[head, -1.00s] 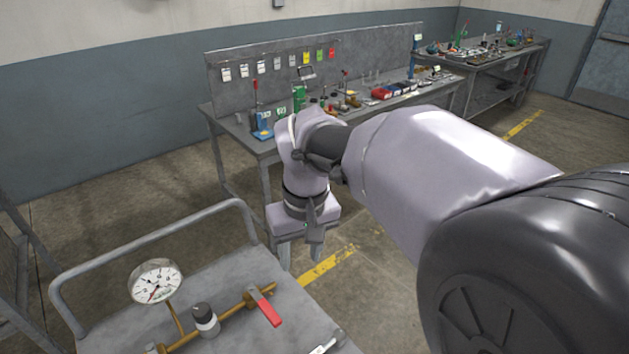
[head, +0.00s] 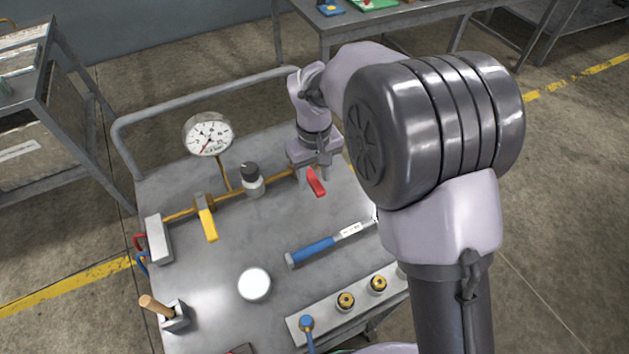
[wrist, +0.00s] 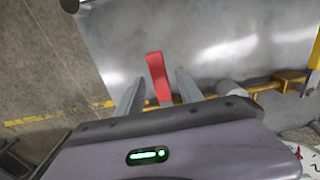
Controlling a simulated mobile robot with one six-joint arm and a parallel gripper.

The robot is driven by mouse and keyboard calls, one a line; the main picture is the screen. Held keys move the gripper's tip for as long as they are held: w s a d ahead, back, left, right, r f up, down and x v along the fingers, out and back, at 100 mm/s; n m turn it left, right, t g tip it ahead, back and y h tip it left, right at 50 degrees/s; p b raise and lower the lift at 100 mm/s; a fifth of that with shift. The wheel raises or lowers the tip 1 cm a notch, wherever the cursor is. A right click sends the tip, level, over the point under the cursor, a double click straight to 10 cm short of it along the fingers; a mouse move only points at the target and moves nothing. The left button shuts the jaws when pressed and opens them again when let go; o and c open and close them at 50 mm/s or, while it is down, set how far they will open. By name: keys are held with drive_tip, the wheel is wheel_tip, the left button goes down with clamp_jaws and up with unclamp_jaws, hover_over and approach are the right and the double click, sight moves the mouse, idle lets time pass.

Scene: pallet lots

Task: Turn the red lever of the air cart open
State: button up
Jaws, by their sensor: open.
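The red lever (head: 316,183) sits at the right end of the brass pipe on the air cart (head: 215,272). It points across the pipe, towards the front of the cart. My gripper (head: 311,168) is over that end of the pipe, pointing down, and partly hides the valve. In the wrist view the red lever (wrist: 156,70) shows between the two spread fingers of my gripper (wrist: 158,82). The gripper is open and empty. I cannot tell whether a finger touches the lever.
A blue-handled tool (head: 312,250) and a white round lid (head: 254,284) lie in front. The cart's rail (head: 205,97) runs along the back.

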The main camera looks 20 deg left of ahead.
drive_tip(key=shift+f, duration=0.25)
drive_tip(key=shift+c, duration=0.4)
clamp_jaws()
idle(0.9)
